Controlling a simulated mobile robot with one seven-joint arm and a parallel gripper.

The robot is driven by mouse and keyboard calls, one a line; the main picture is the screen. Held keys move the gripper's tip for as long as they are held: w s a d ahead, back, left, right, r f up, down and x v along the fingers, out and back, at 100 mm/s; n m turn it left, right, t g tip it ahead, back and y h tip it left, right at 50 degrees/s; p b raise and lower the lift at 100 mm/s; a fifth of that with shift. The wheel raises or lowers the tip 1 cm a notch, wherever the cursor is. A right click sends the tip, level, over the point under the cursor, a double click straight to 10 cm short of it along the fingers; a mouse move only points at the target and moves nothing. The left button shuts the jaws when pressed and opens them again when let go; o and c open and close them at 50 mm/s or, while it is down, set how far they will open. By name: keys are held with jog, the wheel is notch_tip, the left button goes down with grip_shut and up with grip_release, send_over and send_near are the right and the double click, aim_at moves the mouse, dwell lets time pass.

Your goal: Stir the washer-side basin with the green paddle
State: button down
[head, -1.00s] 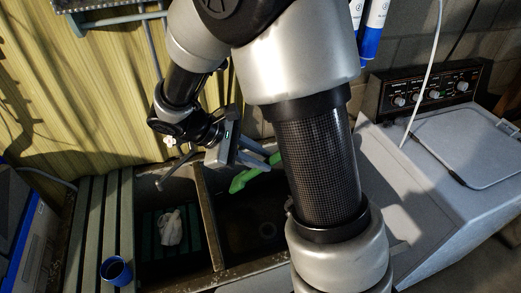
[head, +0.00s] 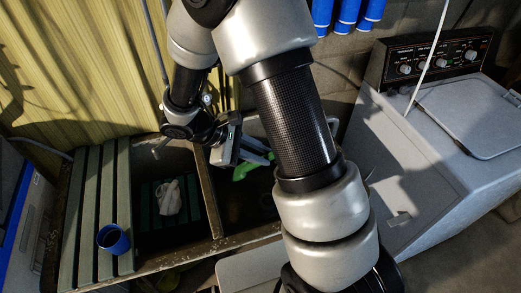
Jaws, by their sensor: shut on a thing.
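The green paddle (head: 244,171) shows in part at the right-hand basin, the one on the washer's side. My gripper (head: 256,156) is shut on the green paddle, above that basin (head: 240,213). The lower end of the paddle is low over or inside the basin; its depth cannot be told. My own arm hides the right part of the basin and some of the paddle. The washer (head: 437,130) stands to the right, with a knobbed panel at its back.
The left basin (head: 150,237) holds a pale cloth (head: 168,197) on a dark slatted piece. A blue cup (head: 113,240) stands on the green slatted board (head: 88,205) at the left. Blue-white bottles (head: 346,12) are up at the back wall. A divider (head: 208,196) separates the basins.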

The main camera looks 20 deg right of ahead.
notch_tip(320, 180, down, 20)
jog(key=b, duration=1.3)
jog(key=w+d+b, duration=0.1)
jog(key=w+d, duration=0.2)
jog(key=shift+w+d, duration=0.1)
dwell(1.1)
